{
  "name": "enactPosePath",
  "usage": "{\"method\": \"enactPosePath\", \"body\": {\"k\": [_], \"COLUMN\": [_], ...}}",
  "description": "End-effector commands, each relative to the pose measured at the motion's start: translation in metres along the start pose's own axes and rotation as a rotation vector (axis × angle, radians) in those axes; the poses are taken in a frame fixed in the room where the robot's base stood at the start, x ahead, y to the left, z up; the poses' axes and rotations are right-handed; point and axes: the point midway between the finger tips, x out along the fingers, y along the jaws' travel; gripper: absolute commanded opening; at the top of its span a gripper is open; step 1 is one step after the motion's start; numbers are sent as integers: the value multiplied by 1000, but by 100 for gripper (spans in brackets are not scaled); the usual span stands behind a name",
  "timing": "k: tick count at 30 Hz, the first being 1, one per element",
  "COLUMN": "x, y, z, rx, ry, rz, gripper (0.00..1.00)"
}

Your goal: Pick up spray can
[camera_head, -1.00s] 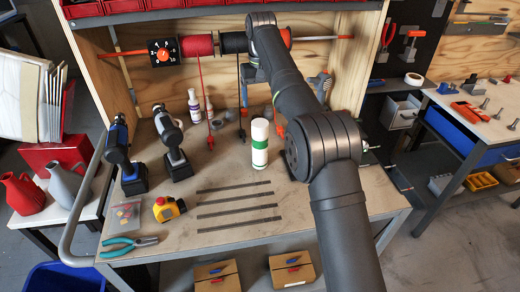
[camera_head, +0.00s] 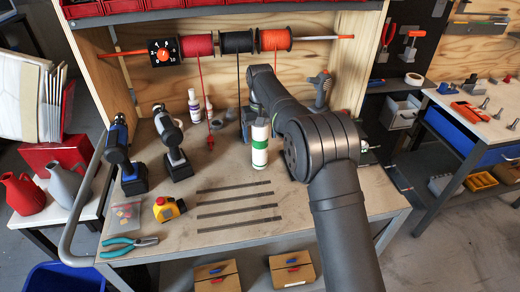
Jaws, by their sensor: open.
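The spray can (camera_head: 259,155), white with a green band, stands upright on the workbench (camera_head: 225,180) in the middle. My arm reaches over from the front right and bends down behind the can. My gripper (camera_head: 247,127) is low, just behind and left of the can's upper part. It is open. Its fingertips are small and partly hidden by the can, so I cannot tell whether they touch it.
Cable spools (camera_head: 238,42) hang above the bench's back. Two power drills (camera_head: 173,143) stand left of the can. Bottles (camera_head: 195,104) stand behind. Flat dark strips (camera_head: 236,204), a yellow tape measure (camera_head: 168,209) and pliers (camera_head: 128,245) lie in front.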

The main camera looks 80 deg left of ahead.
Motion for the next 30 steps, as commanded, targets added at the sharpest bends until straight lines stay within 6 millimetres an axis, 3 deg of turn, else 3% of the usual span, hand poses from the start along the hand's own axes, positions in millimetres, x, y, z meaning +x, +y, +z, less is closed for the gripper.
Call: {"method": "enactPosePath", "body": {"k": [9,20,30], "x": [6,6,0], "y": [0,0,0], "z": [0,0,0], "rx": [0,0,0], "ry": [0,0,3], "rz": [0,0,0], "gripper": [76,5,5]}}
